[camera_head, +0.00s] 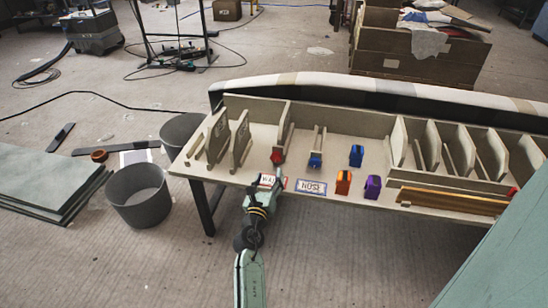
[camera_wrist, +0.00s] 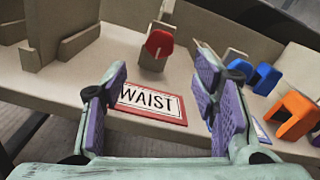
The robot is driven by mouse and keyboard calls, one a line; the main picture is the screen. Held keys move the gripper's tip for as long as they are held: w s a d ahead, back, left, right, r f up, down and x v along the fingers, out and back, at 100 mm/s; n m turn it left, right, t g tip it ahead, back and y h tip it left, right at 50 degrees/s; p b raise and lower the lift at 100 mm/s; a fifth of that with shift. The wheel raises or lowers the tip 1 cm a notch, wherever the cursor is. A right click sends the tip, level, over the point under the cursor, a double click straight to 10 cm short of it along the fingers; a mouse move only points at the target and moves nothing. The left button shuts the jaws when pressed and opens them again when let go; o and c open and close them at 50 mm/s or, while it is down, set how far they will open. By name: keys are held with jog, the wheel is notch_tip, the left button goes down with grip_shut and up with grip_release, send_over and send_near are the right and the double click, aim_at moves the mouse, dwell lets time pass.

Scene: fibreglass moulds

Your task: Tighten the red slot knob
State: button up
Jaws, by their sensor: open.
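The red slot knob (camera_head: 277,156) sits on the front of a small beige slot holder on the bench. In the wrist view the red knob (camera_wrist: 159,43) shows just beyond my fingertips, between them and a little above. My gripper (camera_wrist: 163,75) is open and empty, with purple pads on both fingers. In the head view my gripper (camera_head: 266,182) is over the front edge of the bench, in front of the knob and apart from it. A red-bordered WAIST label (camera_wrist: 151,103) lies on the bench below the fingers.
The bench (camera_head: 225,168) also carries a NOSE label (camera_head: 311,187), blue clamps (camera_head: 356,155), an orange clamp (camera_head: 343,182) and a purple clamp (camera_head: 372,187). Upright beige panels (camera_head: 240,139) stand left of the knob. Grey bins (camera_head: 139,196) stand on the floor at left.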

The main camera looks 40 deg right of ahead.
aim_at(275, 159)
jog(key=b+x, duration=0.2)
jog(key=x, duration=0.8)
jog(key=shift+w+d, duration=0.15)
jog(key=shift+w, duration=0.1)
jog(key=shift+r, duration=0.1)
jog(key=shift+c, duration=0.6)
jog(key=c, duration=1)
jog(key=shift+c, duration=0.2)
